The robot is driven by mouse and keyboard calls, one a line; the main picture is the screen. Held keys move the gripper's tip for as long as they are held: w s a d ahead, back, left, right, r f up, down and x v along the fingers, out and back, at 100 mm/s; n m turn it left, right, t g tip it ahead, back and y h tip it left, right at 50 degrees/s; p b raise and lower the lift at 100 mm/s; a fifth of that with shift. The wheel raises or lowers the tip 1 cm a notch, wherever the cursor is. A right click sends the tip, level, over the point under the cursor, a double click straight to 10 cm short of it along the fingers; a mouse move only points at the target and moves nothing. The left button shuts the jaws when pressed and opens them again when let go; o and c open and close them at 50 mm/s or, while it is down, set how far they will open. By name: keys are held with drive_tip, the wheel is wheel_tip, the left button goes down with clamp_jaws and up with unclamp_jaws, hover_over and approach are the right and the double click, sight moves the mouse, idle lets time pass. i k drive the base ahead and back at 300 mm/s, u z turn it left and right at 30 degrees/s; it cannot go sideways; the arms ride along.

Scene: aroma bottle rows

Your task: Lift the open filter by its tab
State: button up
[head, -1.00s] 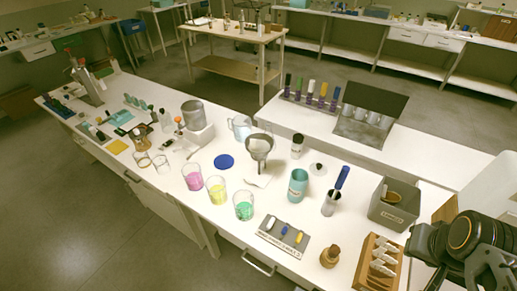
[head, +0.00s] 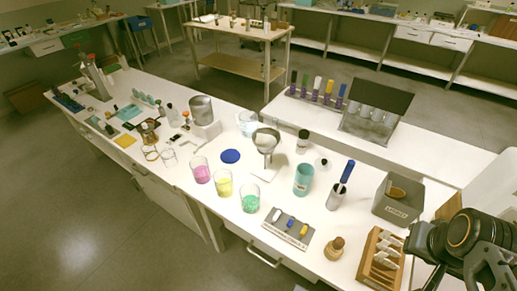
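A grey funnel (head: 266,141) stands upright on a stand near the middle of the long white bench. Its mouth looks pale inside, which may be filter paper, but the paper's edge and any tab are too small to make out. The stand's white base (head: 263,174) rests on the bench below it. Part of my dark arm shows at the lower right, well apart from the funnel. My gripper's fingertips do not show.
Pink (head: 201,171), yellow (head: 223,184) and green (head: 250,198) beakers stand in front of the funnel. A blue disc (head: 230,156) lies to its left and a teal jar (head: 303,180) to its right. A grey box (head: 397,199) stands near my arm.

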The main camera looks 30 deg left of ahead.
sight(266, 140)
drive_tip(key=k, duration=0.45)
drive_tip(key=z, duration=2.55)
drive_tip(key=k, duration=2.15)
drive_tip(key=u, duration=2.5)
drive_tip(key=i, duration=0.95)
